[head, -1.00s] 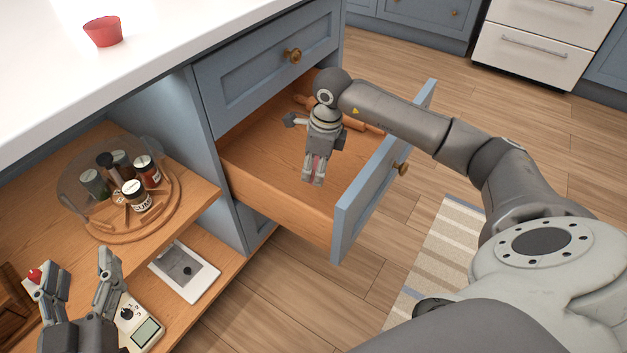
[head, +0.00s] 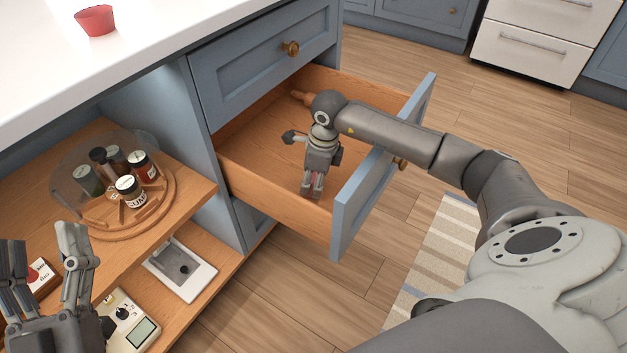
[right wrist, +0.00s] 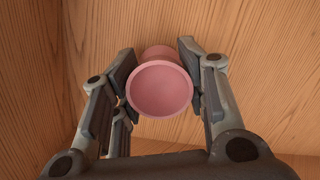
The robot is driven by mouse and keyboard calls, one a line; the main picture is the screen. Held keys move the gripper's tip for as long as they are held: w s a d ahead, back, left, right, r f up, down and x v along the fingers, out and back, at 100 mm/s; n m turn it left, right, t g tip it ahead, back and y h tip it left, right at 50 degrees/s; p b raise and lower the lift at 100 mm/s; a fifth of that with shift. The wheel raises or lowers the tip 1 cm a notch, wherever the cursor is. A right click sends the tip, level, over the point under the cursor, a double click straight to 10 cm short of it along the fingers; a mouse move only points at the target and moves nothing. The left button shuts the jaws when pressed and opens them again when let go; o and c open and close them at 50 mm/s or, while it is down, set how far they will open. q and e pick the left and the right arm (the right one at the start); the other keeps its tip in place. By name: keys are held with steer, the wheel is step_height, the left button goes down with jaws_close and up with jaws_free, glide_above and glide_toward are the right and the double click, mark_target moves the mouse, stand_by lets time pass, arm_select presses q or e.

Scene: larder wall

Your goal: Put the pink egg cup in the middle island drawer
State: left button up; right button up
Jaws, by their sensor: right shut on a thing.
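The pink egg cup (right wrist: 160,88) is between the fingers of my right gripper (right wrist: 158,60) in the right wrist view, its round mouth facing the camera. In the head view my right gripper (head: 313,188) points down inside the open middle drawer (head: 272,197), near its front panel. The gripper mostly hides the cup there. The wrist view shows wood grain around the cup; I cannot tell whether the cup touches the drawer floor. My left gripper (head: 45,255) is open and empty at the lower left, in front of the shelves.
A closed drawer (head: 265,65) is above. A red bowl (head: 96,20) stands on the white counter.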

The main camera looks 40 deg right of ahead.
arm_select(q)
steer(key=shift+s+r, duration=0.2)
steer(key=shift+r, duration=0.05)
arm_select(e)
steer(key=shift+f, duration=0.15)
steer(key=o, duration=1.1)
steer(key=shift+r, duration=0.25)
steer(key=r, duration=0.1)
steer(key=r+p, duration=0.1)
steer(key=r, duration=0.3)
steer(key=shift+s+d+r+p, duration=0.1)
steer(key=shift+s+d+p, duration=0.2)
steer(key=shift+p, duration=0.1)
arm_select(q)
step_height(320, 180, down, 16)
steer(key=a+g+y+p, duration=0.1)
steer(key=a+g+y, duration=0.1)
steer(key=g, duration=0.7)
steer(key=shift+w+g+y+p, duration=0.3)
steer(key=shift+w+y+p, duration=0.1)
steer(key=shift+y, duration=0.2)
arm_select(e)
step_height(320, 180, up, 6)
steer(key=shift+s+d+r, duration=0.25)
steer(key=shift+s, duration=0.15)
arm_select(q)
steer(key=shift+r, duration=0.1)
